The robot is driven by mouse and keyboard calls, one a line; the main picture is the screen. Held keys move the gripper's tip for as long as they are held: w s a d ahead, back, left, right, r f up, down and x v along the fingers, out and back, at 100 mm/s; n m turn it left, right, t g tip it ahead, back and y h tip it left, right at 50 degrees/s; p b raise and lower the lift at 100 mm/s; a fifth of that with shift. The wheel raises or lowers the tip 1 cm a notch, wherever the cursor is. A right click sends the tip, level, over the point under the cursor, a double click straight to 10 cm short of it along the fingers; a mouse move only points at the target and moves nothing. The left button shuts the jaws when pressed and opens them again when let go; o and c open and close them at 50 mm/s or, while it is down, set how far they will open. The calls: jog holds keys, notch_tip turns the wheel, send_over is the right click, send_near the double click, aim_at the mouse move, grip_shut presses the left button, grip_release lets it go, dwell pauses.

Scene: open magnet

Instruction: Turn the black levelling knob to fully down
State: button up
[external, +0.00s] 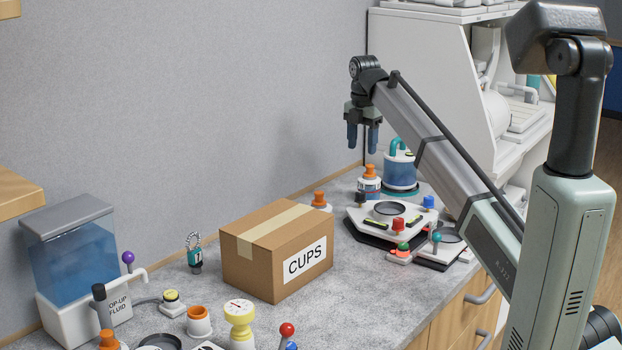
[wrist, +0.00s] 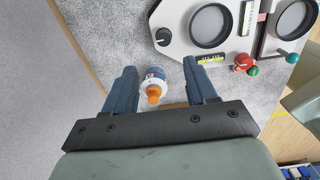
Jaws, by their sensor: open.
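The black knob (wrist: 162,37) sits at a corner of a white device (wrist: 180,48) in the wrist view, beside a large round dark-rimmed window. A pale mark shows on its face, but its exact setting is too small to read. In the external view the knob (external: 360,197) is small, on the left back corner of the white device (external: 353,219). My gripper (external: 362,140) is open and empty, pointing down above the back of the bench. In the wrist view the knob lies beyond my fingertips (wrist: 160,66), apart from them.
A blue container (external: 400,172) stands close by. Red (external: 398,224) and blue (external: 428,201) knobs share the device. A CUPS box (external: 262,262) stands left.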

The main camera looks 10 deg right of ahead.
aim_at(362, 193)
jog(key=f, duration=1.4)
jog(key=shift+s, duration=0.3)
jog(key=shift+c, duration=0.2)
grip_shut()
